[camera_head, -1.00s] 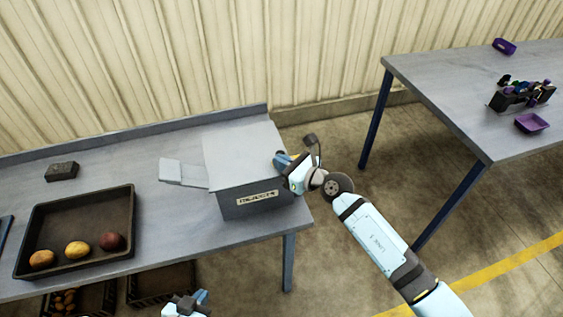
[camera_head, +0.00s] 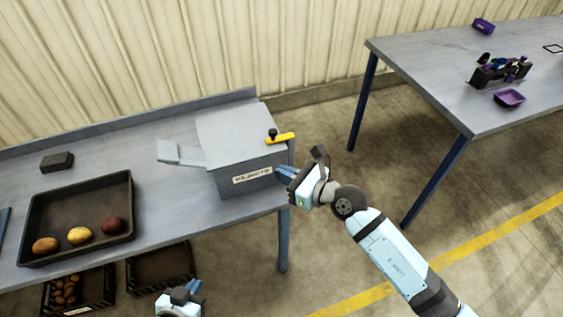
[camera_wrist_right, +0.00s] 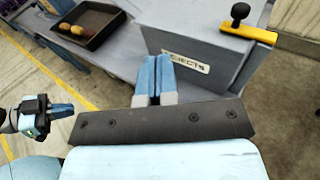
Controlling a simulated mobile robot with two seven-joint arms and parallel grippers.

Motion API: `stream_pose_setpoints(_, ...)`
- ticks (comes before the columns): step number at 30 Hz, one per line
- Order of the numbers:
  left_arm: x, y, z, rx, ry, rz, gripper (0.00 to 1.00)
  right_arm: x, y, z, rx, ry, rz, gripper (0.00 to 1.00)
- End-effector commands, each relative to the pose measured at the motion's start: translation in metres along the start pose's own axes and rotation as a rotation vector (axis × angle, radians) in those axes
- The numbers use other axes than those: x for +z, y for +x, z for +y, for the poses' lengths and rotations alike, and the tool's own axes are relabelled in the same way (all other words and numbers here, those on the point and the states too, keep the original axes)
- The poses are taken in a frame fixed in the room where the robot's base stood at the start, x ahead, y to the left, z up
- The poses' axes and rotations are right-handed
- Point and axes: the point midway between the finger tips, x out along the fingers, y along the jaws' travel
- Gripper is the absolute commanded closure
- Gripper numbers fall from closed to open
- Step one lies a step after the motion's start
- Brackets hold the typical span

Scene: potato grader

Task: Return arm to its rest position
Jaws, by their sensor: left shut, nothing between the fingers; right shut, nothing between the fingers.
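My right gripper (camera_head: 285,174) is at the front right corner of the grey box labelled as rejects (camera_head: 232,165), apart from its yellow handle (camera_head: 280,138). In the right wrist view its blue fingers (camera_wrist_right: 155,78) are together with nothing between them, in front of the box's label. My left gripper (camera_head: 192,289) shows at the bottom of the head view, in front of the table and below its edge. It also shows at the left of the right wrist view (camera_wrist_right: 62,111), with its fingers together and empty.
A black tray (camera_head: 128,210) with three potatoes stands on the left table (camera_head: 150,262), near a dark block (camera_head: 57,162). Crates (camera_head: 160,268) sit below. A second table (camera_head: 440,85) at right holds a purple tray (camera_head: 509,98). The floor between the tables is clear.

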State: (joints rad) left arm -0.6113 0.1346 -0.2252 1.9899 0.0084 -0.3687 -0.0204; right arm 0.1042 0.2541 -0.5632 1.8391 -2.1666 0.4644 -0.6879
Motion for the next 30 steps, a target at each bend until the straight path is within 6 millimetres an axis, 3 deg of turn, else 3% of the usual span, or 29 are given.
stream_pose_setpoints(20, 0.004, -0.002, 0.002, 0.003, -0.002, -0.009, 1.0, 0.0, -0.004, 0.003, 0.0, 0.021, -0.007, 1.0)
stream_pose_setpoints(23, 0.004, -0.002, 0.002, 0.003, -0.002, -0.009, 1.0, -0.002, -0.01, 0.008, 0.0, 0.149, -0.049, 1.0)
stream_pose_setpoints(25, 0.004, -0.002, 0.002, 0.003, -0.002, -0.009, 1.0, -0.004, -0.019, 0.012, -0.005, 0.324, -0.107, 1.0)
stream_pose_setpoints(30, 0.004, -0.002, 0.002, 0.003, -0.001, -0.009, 1.0, -0.018, -0.056, 0.01, -0.062, 0.943, -0.3, 1.0)
